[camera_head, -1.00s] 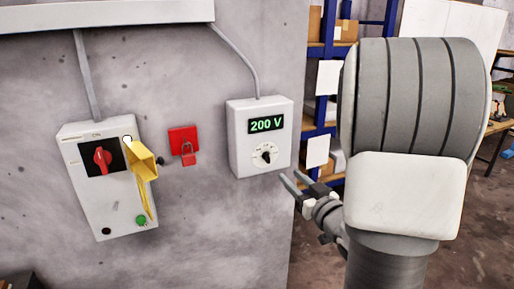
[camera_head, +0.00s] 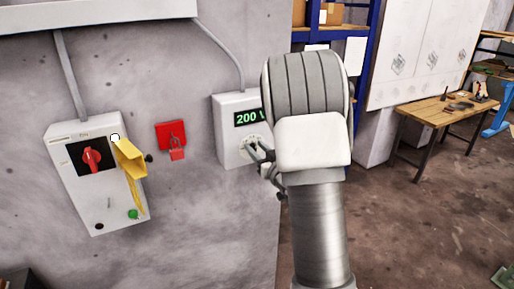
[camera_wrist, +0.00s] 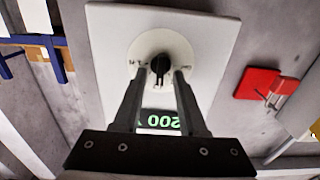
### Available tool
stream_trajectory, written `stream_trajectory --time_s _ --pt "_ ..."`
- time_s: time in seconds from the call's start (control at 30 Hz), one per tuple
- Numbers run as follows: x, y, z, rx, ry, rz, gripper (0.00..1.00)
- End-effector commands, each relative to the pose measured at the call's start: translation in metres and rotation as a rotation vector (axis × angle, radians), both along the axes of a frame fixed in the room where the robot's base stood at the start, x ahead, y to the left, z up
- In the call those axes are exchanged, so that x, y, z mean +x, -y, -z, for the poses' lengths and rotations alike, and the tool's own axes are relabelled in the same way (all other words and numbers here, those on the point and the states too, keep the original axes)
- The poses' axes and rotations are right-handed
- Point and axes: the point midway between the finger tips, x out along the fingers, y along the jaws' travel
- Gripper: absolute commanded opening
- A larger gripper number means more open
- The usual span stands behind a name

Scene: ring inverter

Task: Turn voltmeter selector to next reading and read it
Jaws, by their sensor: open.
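The voltmeter (camera_head: 228,135) is a white box on the grey wall, with a green display (camera_head: 247,118) showing "200" and the start of a V; my arm covers its right part. In the wrist view its display is upside down and partly behind my fingers. The black selector knob (camera_wrist: 160,66) sits on a pale round dial (camera_wrist: 145,47) with small marks too blurred to read. My gripper (camera_head: 262,152) is in front of the dial in the head view. In the wrist view my gripper (camera_wrist: 160,76) is open, one finger on each side of the knob; contact cannot be told.
Left of the voltmeter hang a red padlocked plate (camera_head: 171,136) and a white switch box (camera_head: 95,180) with a red rotary switch and a yellow flap. A blue shelf (camera_head: 362,50) and a wooden workbench (camera_head: 450,108) stand at the right. Floor between is clear.

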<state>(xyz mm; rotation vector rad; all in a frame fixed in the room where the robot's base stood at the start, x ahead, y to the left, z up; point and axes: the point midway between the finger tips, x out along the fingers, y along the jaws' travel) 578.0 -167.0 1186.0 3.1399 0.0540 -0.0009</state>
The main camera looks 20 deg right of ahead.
Motion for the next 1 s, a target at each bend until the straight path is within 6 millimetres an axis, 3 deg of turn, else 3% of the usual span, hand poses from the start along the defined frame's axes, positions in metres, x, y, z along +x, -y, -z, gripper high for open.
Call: stream_trajectory --time_s 0.17,0.4,0.43,0.77,1.0 --pt "0.0 -0.0001 0.0 0.0 0.0 0.0 0.41" --pt "-0.0002 -0.0001 -0.0001 0.0 0.0 0.0 0.02" --pt "-0.0002 -0.0001 -0.0002 0.0 0.0 0.0 0.0" --pt "-0.0004 0.0002 0.0003 0.017 0.0 0.0 0.0" --pt "-0.0002 0.0022 0.002 0.12 -0.001 0.002 0.0"
